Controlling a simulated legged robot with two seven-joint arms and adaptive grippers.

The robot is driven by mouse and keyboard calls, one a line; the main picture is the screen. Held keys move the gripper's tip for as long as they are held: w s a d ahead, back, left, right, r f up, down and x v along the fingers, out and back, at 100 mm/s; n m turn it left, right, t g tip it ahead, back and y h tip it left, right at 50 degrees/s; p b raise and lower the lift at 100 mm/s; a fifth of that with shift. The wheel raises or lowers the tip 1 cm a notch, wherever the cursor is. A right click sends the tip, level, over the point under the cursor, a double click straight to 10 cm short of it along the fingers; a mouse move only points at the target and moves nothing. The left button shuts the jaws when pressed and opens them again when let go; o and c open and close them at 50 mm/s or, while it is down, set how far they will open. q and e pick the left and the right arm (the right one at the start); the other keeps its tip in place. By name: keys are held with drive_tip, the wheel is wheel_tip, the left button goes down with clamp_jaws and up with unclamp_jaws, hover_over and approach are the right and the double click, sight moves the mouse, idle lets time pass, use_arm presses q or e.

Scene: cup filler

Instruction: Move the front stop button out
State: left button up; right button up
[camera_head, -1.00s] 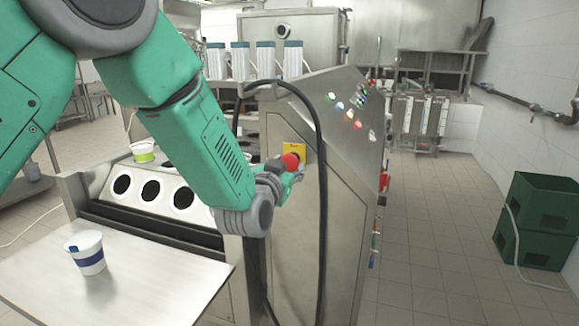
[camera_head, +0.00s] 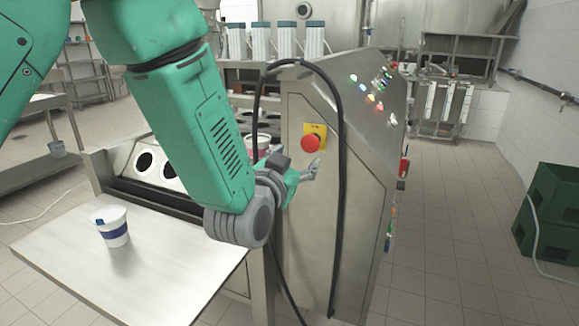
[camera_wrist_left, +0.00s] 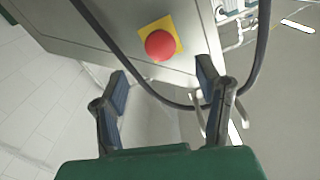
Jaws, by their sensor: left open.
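The front stop button (camera_head: 311,143) is a red round knob on a yellow square plate, fixed to the steel front panel of the machine. In the left wrist view the red button (camera_wrist_left: 160,45) sits ahead of and between the two fingers, apart from them. My left gripper (camera_head: 311,172) is just below the button in the head view and does not cover it. In the left wrist view my left gripper (camera_wrist_left: 165,85) is open, with nothing between its fingers. My right gripper is not in view.
A black cable (camera_head: 342,190) hangs down the panel right of the button; it also crosses the left wrist view (camera_wrist_left: 262,45). A white and blue cup (camera_head: 112,228) stands on the steel table (camera_head: 180,270) at left. Green crates (camera_head: 550,215) stand at right.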

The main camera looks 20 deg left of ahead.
use_arm(q)
drive_tip(key=s, duration=0.4)
drive_tip(key=shift+s+d, duration=0.1)
drive_tip(key=shift+d, duration=0.05)
drive_tip(key=s+a+f+g, duration=0.1)
drive_tip(key=s+f+g, duration=0.25)
drive_tip(key=f, duration=0.55)
drive_tip(key=s+a+f+n+g, duration=0.1)
drive_tip(key=s+a+f+g, duration=0.15)
drive_tip(key=s+f, duration=0.45)
drive_tip(key=s+a+f+g, duration=0.1)
drive_tip(key=s+f+g, duration=0.15)
drive_tip(key=f, duration=0.85)
drive_tip(key=s+a+f+g, duration=0.2)
drive_tip(key=s+f+g, duration=0.2)
drive_tip(key=s, duration=0.6)
drive_tip(key=s+a+f+n+g, duration=0.1)
drive_tip(key=s+a+f+g, duration=0.1)
drive_tip(key=s+f+g, duration=0.3)
drive_tip(key=s+f, duration=0.4)
drive_tip(key=s, duration=0.2)
drive_tip(key=shift+y, duration=0.3)
